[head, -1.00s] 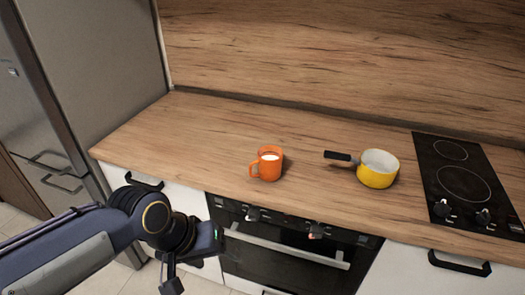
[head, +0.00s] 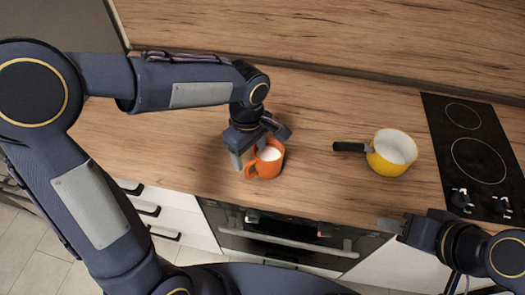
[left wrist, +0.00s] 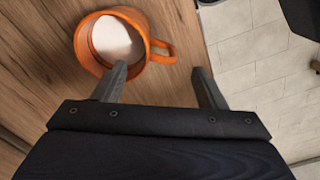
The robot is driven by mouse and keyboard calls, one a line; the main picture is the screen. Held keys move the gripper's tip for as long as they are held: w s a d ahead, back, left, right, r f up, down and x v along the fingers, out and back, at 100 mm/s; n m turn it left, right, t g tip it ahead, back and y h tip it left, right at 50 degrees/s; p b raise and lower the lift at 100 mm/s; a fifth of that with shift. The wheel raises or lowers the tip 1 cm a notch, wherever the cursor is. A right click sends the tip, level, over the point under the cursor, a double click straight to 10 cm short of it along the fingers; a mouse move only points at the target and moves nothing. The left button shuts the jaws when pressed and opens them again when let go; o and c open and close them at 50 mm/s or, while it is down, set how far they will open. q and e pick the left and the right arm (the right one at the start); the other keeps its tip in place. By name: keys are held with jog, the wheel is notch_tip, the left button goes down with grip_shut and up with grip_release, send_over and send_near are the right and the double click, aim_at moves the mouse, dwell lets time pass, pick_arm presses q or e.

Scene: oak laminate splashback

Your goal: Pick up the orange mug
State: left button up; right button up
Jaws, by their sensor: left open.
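The orange mug (head: 266,162) stands upright on the wooden counter with white contents inside. Its handle points left towards the front edge in the head view. My left gripper (head: 249,156) is open above the handle side of the mug. In the left wrist view the mug (left wrist: 92,62) is at upper left, and its handle lies just beyond and between the open fingertips of the left gripper (left wrist: 160,68). One finger overlaps the mug's near rim; I cannot tell if they touch. My right gripper (head: 392,226) is at lower right, away from the mug, its jaw opening unclear.
A yellow pot (head: 391,153) with a black handle (head: 348,147) stands right of the mug. A black hob (head: 478,160) is at the far right. The wooden splashback (head: 330,30) rises behind. The counter (head: 320,105) is clear between mug and splashback.

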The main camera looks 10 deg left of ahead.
aim_at(250, 164)
pick_arm(q)
notch_tip(250, 164, down, 8)
jog(key=shift+r+p, duration=0.25)
jog(key=shift+p, duration=0.1)
grip_shut()
dwell(0.4)
